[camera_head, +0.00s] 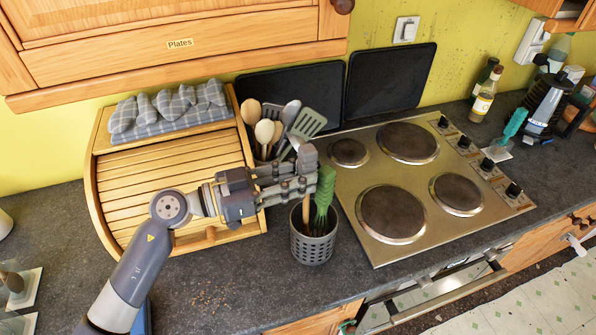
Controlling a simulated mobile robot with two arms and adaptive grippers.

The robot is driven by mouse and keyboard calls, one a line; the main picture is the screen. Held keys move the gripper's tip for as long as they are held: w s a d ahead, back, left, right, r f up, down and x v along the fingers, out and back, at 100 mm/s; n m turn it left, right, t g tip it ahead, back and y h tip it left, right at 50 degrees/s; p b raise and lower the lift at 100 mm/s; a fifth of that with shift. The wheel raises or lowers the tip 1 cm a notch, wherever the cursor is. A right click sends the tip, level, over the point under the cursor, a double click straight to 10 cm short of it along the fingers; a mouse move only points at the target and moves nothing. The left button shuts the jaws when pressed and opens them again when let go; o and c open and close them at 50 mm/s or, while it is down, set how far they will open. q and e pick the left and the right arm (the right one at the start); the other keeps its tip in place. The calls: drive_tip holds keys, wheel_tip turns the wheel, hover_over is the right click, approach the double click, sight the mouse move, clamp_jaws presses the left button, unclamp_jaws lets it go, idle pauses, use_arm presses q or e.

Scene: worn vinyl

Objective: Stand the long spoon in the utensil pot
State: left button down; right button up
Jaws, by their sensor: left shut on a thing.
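My left gripper (309,178) is shut on what looks like the long spoon. Its pale grey bowl (296,141) shows just above the fingers. The fingers hide most of its handle, and a brown length (306,209) below them may be part of it. The utensil pot (313,249) is a grey perforated cylinder standing on the counter, directly below the gripper. A green utensil (323,196) stands in the pot with its head up beside the fingertips. I cannot tell whether the spoon's lower end is inside the pot. My right gripper is not in view.
A second holder with wooden spoons (264,131) and a slotted turner (307,123) stands behind the gripper. A wooden bread bin (165,164) is at left, a hob (355,210) at right.

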use_arm(q)
drive_tip(key=shift+f, duration=0.25)
idle(0.3)
drive_tip(key=shift+f+b, duration=0.6)
drive_tip(key=shift+f, duration=1.05)
drive_tip(key=c, duration=1.3)
unclamp_jaws()
drive_tip(key=shift+a, duration=0.1)
drive_tip(key=v, duration=1.1)
drive_tip(key=shift+s+a+r, duration=0.1)
drive_tip(key=shift+s+a, duration=0.15)
drive_tip(key=shift+a, duration=0.1)
